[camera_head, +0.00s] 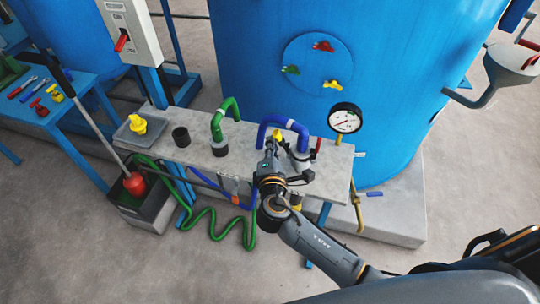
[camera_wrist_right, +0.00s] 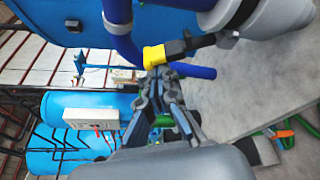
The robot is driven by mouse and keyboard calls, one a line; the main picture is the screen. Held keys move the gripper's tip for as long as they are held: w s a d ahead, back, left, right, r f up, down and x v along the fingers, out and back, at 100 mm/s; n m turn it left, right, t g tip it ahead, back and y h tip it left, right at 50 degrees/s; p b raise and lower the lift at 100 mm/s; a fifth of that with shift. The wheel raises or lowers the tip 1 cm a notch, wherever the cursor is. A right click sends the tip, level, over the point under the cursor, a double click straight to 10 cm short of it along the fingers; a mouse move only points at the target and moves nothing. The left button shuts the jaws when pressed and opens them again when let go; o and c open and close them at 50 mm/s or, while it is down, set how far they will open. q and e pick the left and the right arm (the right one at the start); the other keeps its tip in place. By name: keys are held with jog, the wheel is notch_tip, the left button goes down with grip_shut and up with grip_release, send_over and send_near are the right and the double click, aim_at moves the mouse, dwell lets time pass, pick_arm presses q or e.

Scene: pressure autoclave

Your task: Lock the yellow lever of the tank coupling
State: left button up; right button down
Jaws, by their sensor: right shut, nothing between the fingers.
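The tank coupling is a grey-white cylinder (camera_head: 301,157) on the bench at the end of the blue hose (camera_head: 290,124). Its yellow lever (camera_head: 278,135) shows just beyond my right gripper (camera_head: 270,150). In the right wrist view the coupling (camera_wrist_right: 268,15) is at the upper right, and the yellow lever end (camera_wrist_right: 155,57) sticks out to the left on a dark arm. My right gripper (camera_wrist_right: 158,72) is shut and empty, its fingertips right at the lever's end; I cannot tell if they touch. The gripper hides part of the coupling in the head view. My left gripper is not in view.
A pressure gauge (camera_head: 344,119) stands right of the coupling. The large blue tank (camera_head: 400,100) rises behind.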

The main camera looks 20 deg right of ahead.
aim_at(284, 142)
jog(key=m+b, duration=0.1)
jog(key=b, duration=0.1)
jog(key=d+m+t+b, duration=0.1)
jog(key=b, duration=0.1)
jog(key=s+d+m+b, duration=0.1)
jog(key=m+b, duration=0.1)
jog(key=shift+d+r+t, duration=0.1)
jog(key=shift+r+t, duration=0.2)
jog(key=shift+s+d+r+m+b, duration=0.25)
jog(key=shift+m+b, duration=0.35)
jog(key=shift+b, duration=0.2)
jog(key=shift+d+r, duration=0.1)
jog(key=shift+w, duration=0.15)
